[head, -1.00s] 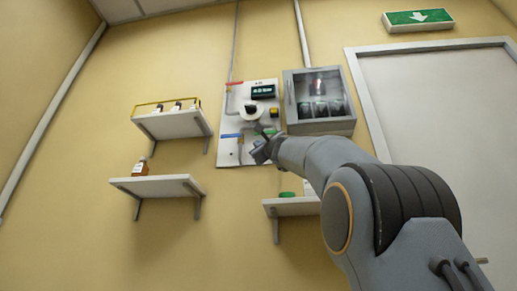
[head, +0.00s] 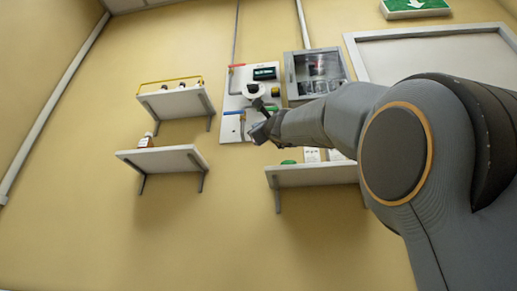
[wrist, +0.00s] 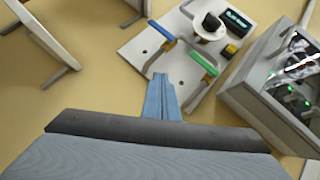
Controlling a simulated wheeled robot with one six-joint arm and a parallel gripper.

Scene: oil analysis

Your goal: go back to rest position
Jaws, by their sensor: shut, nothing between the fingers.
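My gripper (head: 258,117) is at the end of my arm, in front of the wall panel in the head view. In the wrist view my gripper (wrist: 161,78) shows its blue fingers closed together, with nothing between them. The white panel (head: 236,97) carries a dark display, a round white part, a blue handle and a green handle. In the wrist view the panel (wrist: 135,50) lies beyond the fingertips, with the blue handle (wrist: 153,30) and the green handle (wrist: 204,63) near them. The fingers appear apart from both handles.
A glass-fronted cabinet (head: 291,77) hangs right of the panel. A third shelf (head: 312,175) is below the panel. A door (head: 430,58) is at right.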

